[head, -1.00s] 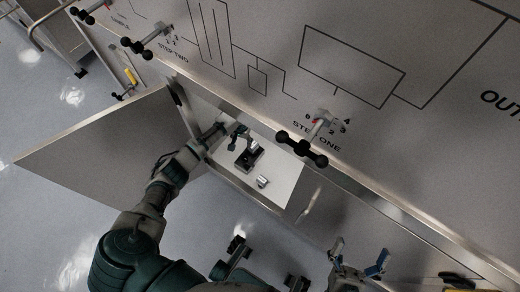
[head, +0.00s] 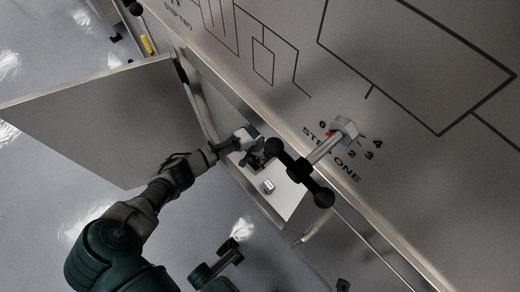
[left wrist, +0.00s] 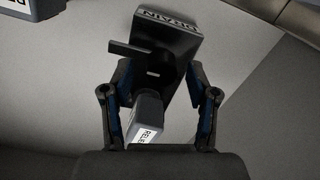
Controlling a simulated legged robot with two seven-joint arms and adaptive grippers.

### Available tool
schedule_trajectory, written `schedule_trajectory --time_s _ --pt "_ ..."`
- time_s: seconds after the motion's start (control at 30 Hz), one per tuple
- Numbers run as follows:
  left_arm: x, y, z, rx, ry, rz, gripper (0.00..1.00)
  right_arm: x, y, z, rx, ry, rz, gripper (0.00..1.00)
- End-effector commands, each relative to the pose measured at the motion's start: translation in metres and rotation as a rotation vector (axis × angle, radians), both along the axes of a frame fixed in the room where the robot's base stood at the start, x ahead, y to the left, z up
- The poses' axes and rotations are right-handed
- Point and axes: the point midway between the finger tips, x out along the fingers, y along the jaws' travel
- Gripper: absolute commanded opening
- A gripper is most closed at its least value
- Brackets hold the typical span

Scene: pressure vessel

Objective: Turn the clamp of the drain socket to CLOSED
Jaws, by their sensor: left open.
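The drain socket (left wrist: 165,45) is a dark block marked DRAIN in the left wrist view. A flat dark lever (left wrist: 130,50), apparently its clamp, sticks out to the left. A grey piece with a white label reading "RELE…" (left wrist: 145,118) sits at the socket's lower end. My left gripper (left wrist: 159,70) is open, one finger on each side of the socket and grey piece; contact is unclear. In the head view my left gripper (head: 258,150) reaches into the open compartment and hides much of the socket. Only a possible tip of my right gripper (head: 343,285) shows at the bottom edge.
The open door (head: 110,115) stands left of my arm. A small metal cylinder (head: 268,187) stands on the white compartment floor (head: 288,200). A black-knobbed handle (head: 300,172) on the STEP ONE panel juts out near the compartment's right side.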

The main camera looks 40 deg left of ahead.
Motion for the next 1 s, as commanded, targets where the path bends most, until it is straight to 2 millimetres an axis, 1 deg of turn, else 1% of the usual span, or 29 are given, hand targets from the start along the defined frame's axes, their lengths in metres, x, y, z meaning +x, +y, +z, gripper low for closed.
schedule_trajectory --time_s 0.07,0.2,0.3,0.33,0.37,0.4,0.47,0.5,0.57,0.83,1.0 --pt "0.0 0.0003 -0.0036 -0.001 0.0 0.0 0.59 0.0012 0.001 -0.0006 -0.001 -0.001 -0.001 1.0" --pt "0.0008 0.0007 -0.0028 -0.002 -0.002 0.0 0.59 0.0014 0.0018 0.0009 -0.002 -0.004 0.0 1.0" --pt "0.0008 0.0007 -0.0026 -0.002 -0.002 0.0 0.59 0.0052 0.0021 -0.0011 -0.002 0.001 0.001 1.0" --pt "0.0008 0.0007 -0.0027 -0.002 -0.002 0.0 0.57 0.0055 0.0021 -0.0015 -0.003 0.002 0.001 1.0" --pt "0.0008 0.0007 -0.0027 -0.002 -0.002 0.0 0.49 0.0055 0.0021 -0.0016 -0.003 0.002 0.001 1.0" --pt "0.0008 0.0007 -0.0028 -0.002 -0.002 0.0 0.39 0.0054 0.0021 -0.0016 -0.003 0.002 0.001 1.0" --pt "0.0007 0.0005 -0.0028 -0.002 -0.002 0.0 0.24 0.0055 0.0021 -0.0016 -0.003 0.002 0.001 1.0" --pt "0.0006 0.0005 -0.0028 -0.001 -0.002 0.0 0.14 0.0055 0.0021 -0.0016 -0.003 0.002 0.001 1.0" --pt "0.0005 0.0006 -0.0028 -0.001 -0.001 0.0 0.0 0.0054 0.0021 -0.0017 -0.002 0.001 0.001 1.0" --pt "0.0004 0.0006 -0.002 -0.001 -0.001 0.015 0.0 0.0046 0.002 0.0011 -0.002 -0.003 0.0 1.0" --pt "0.0009 -0.0003 -0.0004 -0.003 -0.002 0.073 0.0 0.001 0.0015 0.0075 0.0 -0.01 0.0 1.0"
